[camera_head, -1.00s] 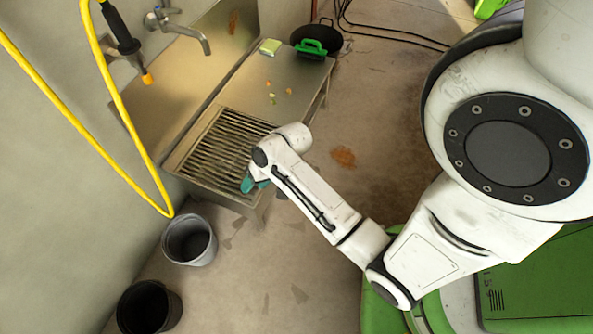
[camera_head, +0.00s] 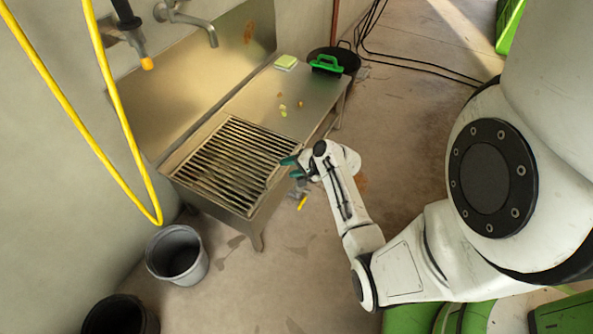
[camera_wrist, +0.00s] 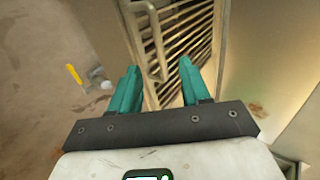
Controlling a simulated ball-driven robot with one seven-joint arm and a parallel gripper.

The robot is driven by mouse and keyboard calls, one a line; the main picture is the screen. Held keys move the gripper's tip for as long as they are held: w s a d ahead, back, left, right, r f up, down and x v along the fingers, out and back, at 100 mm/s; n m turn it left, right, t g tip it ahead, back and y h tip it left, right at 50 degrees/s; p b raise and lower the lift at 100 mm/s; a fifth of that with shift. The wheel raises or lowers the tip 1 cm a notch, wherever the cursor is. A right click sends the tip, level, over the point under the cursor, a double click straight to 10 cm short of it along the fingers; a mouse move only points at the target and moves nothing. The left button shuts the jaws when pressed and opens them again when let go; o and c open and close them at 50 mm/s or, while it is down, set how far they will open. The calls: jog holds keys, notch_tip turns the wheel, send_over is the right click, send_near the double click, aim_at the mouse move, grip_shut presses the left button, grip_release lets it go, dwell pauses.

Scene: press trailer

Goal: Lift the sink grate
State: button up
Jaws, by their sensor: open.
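The sink grate (camera_head: 232,165) is a slatted metal panel lying in the left, near part of the steel sink counter. In the wrist view its slats (camera_wrist: 188,35) and a raised bar handle (camera_wrist: 155,40) at its edge show ahead of my gripper. My gripper (camera_head: 288,167) is at the right side of the grate, near the sink rim. Its two teal fingers (camera_wrist: 157,78) are spread with nothing between them. The handle lies just beyond the fingertips; I cannot tell the exact gap.
Food scraps (camera_head: 283,112), a sponge (camera_head: 286,62) and a green-handled brush (camera_head: 326,64) lie toward the far end. A yellow hose (camera_head: 120,120) hangs at left. A grey bucket (camera_head: 176,254) and black bucket (camera_head: 118,315) stand on the floor. A yellow-handled object (camera_head: 302,202) lies below my gripper.

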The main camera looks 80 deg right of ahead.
aim_at(276, 169)
jog(key=shift+b+x, duration=2.6)
jog(key=shift+x, duration=1.6)
jog(key=shift+a, duration=0.15)
jog(key=shift+c, duration=0.5)
grip_shut()
